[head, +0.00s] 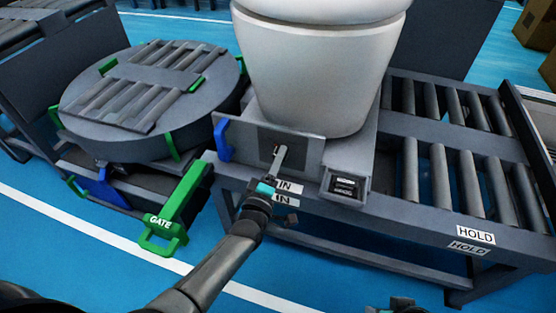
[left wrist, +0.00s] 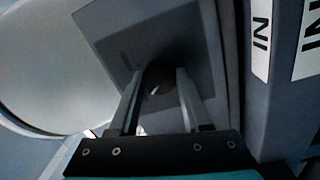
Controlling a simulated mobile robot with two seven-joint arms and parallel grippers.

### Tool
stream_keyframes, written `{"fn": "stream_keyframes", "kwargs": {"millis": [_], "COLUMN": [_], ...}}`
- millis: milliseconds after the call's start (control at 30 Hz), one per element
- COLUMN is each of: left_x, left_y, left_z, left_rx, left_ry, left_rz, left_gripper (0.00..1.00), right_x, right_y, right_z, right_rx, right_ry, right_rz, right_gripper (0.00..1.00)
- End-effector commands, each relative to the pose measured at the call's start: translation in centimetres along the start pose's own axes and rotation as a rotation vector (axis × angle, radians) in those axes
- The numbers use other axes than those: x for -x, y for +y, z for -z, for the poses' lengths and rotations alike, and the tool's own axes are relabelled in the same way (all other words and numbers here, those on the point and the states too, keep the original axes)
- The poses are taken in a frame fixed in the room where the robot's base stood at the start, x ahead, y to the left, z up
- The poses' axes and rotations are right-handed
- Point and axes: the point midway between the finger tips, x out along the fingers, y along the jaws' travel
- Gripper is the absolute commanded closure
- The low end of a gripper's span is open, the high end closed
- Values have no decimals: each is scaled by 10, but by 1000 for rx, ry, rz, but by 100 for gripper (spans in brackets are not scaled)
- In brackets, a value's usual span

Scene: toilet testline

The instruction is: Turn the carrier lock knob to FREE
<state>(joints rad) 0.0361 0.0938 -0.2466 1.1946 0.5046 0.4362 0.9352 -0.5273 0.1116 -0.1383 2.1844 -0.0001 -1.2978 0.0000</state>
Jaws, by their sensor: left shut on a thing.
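My left gripper (head: 279,152) reaches up to the front plate of the carrier (head: 312,150) below the white toilet (head: 315,75). In the left wrist view its two fingers (left wrist: 158,95) stand on either side of a dark round knob (left wrist: 156,78) and are shut on it. The knob sits in front of a dark square panel (left wrist: 155,45); the fingers hide much of it. No LOCK or FREE marking can be read, so the knob's setting cannot be told. A dark part of my right gripper (head: 403,303) shows at the bottom edge; its fingers are unclear.
A green GATE handle (head: 165,225) juts out left of the arm. A round turntable with rollers (head: 150,95) stands at left. The HOLD roller line (head: 460,185) runs to the right. A small dark display box (head: 346,187) is right of the plate. Blue floor (head: 100,265) is clear in front.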

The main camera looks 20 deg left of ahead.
Motion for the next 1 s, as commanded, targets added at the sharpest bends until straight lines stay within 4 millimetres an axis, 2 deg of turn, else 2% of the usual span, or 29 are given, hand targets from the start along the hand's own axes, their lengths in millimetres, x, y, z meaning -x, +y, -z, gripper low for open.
{"fn": "stream_keyframes", "kwargs": {"millis": [500,533,767,1000], "left_x": [0,0,0,0], "left_y": [0,0,0,0], "left_z": [-1,-1,-1,0], "left_rx": [19,19,18,18], "left_ry": [-1,-1,0,0], "left_rz": [1,1,1,0], "left_gripper": [100,49,23,22], "right_x": [2,1,1,0], "right_y": [1,1,1,1], "right_z": [1,1,0,-1], "right_rx": [-1,-1,-1,-1], "right_ry": [5,4,1,0], "right_rz": [-2,-2,-2,-1], "right_gripper": [50,50,50,50]}}
